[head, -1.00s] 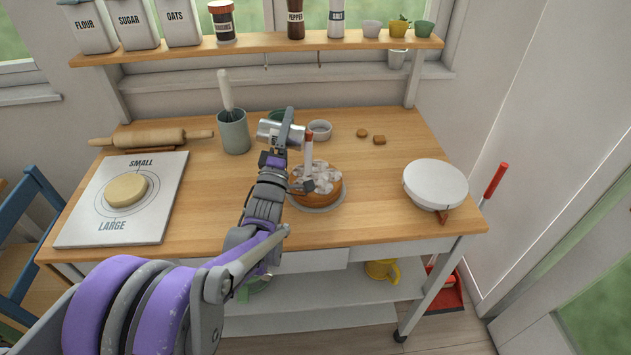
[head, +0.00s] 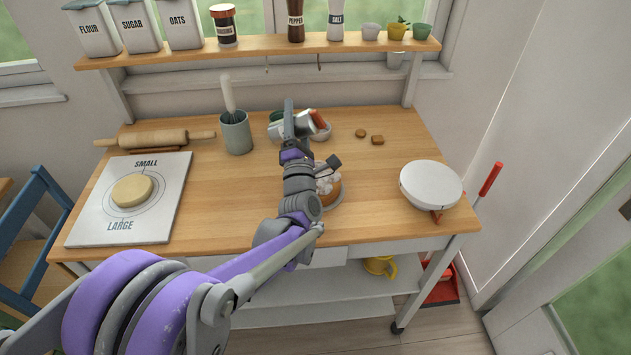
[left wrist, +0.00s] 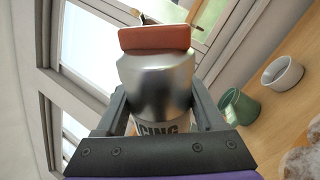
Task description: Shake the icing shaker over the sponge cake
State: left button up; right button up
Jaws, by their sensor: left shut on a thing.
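The icing shaker (head: 305,126) is a silver cylinder with an orange-brown top, tilted over onto its side in the head view. My left gripper (head: 292,126) is shut around its body. In the left wrist view the shaker (left wrist: 157,85) sits between both fingers (left wrist: 160,112), its label partly hidden. The sponge cake (head: 333,191), brown with white icing on top, stands on a round base on the worktop. My arm hides its left part. The shaker is above and behind the cake in the picture. A sliver of cake (left wrist: 304,160) shows in the left wrist view.
A green-grey pot with a whisk (head: 236,133) stands left of the shaker. A small white bowl (left wrist: 283,74) and a green cup (left wrist: 239,106) are close by. A white round stand (head: 431,185) is right of the cake. A shelf (head: 260,50) runs behind.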

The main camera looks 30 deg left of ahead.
pick_arm(q)
notch_tip(320, 180, up, 5)
jog(key=n+g+p, duration=0.2)
jog(key=n, duration=0.2)
jog(key=n+g+y+p, duration=0.1)
jog(key=n+g+p, duration=0.1)
jog(key=n, duration=0.3)
jog(key=n+g+p, duration=0.2)
jog(key=n+p, duration=0.1)
jog(key=n, duration=0.2)
jog(key=shift+w+f, duration=0.15)
jog(key=shift+n, duration=0.4)
jog(key=shift+f, duration=0.15)
pick_arm(e)
jog(key=w+r, duration=0.4)
jog(key=r, duration=0.6)
jog(key=shift+r+t, duration=0.25)
jog(key=shift+t, duration=0.15)
jog(key=shift+s, duration=0.1)
